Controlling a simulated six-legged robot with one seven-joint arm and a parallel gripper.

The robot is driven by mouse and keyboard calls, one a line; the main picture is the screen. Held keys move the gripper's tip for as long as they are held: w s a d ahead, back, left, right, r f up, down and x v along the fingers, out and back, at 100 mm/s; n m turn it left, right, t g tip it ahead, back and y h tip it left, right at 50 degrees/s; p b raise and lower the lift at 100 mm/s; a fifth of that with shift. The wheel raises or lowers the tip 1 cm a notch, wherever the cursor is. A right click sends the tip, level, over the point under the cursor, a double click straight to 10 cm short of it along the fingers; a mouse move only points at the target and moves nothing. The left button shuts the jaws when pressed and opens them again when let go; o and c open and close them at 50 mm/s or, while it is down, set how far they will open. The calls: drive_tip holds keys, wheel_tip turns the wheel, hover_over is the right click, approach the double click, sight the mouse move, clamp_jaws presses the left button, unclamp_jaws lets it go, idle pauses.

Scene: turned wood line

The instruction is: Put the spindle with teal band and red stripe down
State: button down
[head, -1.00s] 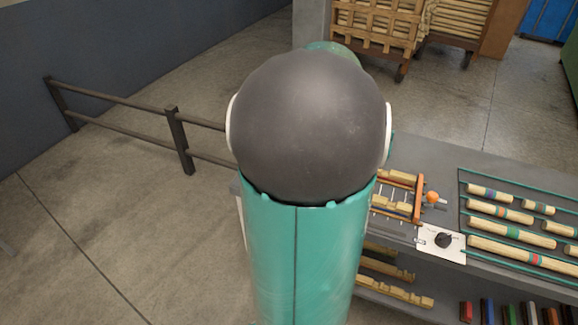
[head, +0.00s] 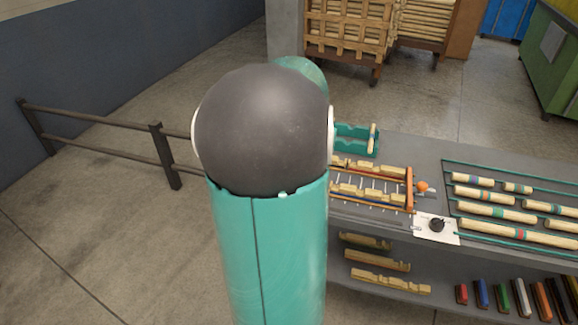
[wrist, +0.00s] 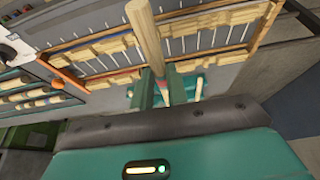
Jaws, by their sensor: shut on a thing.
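In the wrist view, my gripper (wrist: 161,86) is shut on a pale wooden spindle (wrist: 147,38). A red stripe shows on the spindle close to the fingers; a teal band is not clear there, and part of the spindle is hidden between the fingers. The spindle is held above the bench, its long end pointing up in the picture. In the head view, my dark, rounded arm joint and teal link hide the gripper and the held spindle.
A teal holder (head: 352,146) with a light wooden piece stands at the bench's back left. A slotted rack (head: 372,186) with an orange end bar lies in front. Banded spindles (head: 517,230) lie on the right. A white plate with a black knob (head: 437,226) sits between. A rail fence (head: 90,133) stands left.

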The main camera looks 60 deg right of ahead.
drive_tip(key=w+d+f, duration=0.2)
drive_tip(key=w+f, duration=0.1)
drive_tip(key=w+d+f, duration=0.3)
drive_tip(key=w, duration=0.1)
drive_tip(key=w+d+f, duration=0.2)
drive_tip(key=w+f, duration=0.1)
drive_tip(key=shift+w+d, duration=0.15)
drive_tip(key=shift+d, duration=0.05)
drive_tip(key=shift+w+d+f, duration=0.1)
drive_tip(key=shift+f, duration=0.1)
drive_tip(key=shift+w+f, duration=0.15)
drive_tip(key=shift+f, duration=1.45)
drive_tip(key=shift+f, duration=0.1)
drive_tip(key=shift+f, duration=0.15)
drive_tip(key=c, duration=1.4)
unclamp_jaws()
